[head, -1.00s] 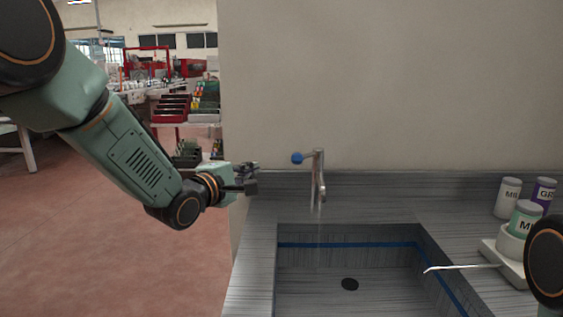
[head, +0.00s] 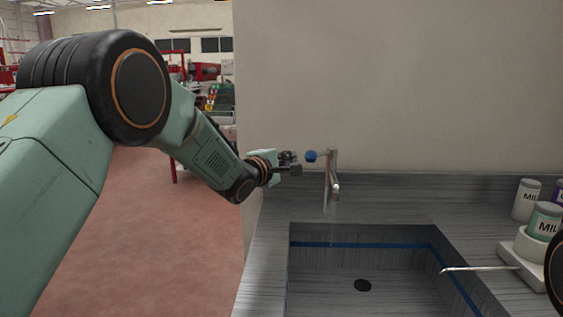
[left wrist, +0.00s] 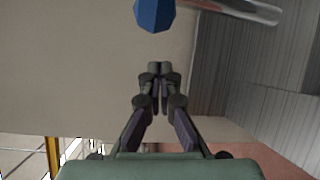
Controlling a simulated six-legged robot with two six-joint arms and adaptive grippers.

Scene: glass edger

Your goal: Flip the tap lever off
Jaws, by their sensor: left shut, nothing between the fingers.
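The tap (head: 333,180) stands at the back edge of the sink, with a thin stream of water below its spout. Its lever points left and ends in a blue knob (head: 311,156). My left gripper (head: 297,163) is shut and empty, just left of the knob in the head view. In the left wrist view the blue knob (left wrist: 155,13) is at the top, beyond the shut fingertips (left wrist: 160,68), with a gap between them. My right gripper is not in view.
The grey sink basin (head: 350,262) has a blue line around its inner wall and a dark drain (head: 363,285). Labelled jars (head: 526,200) stand on the right counter near a thin white rod (head: 480,268). A plain wall (head: 400,85) rises behind the tap.

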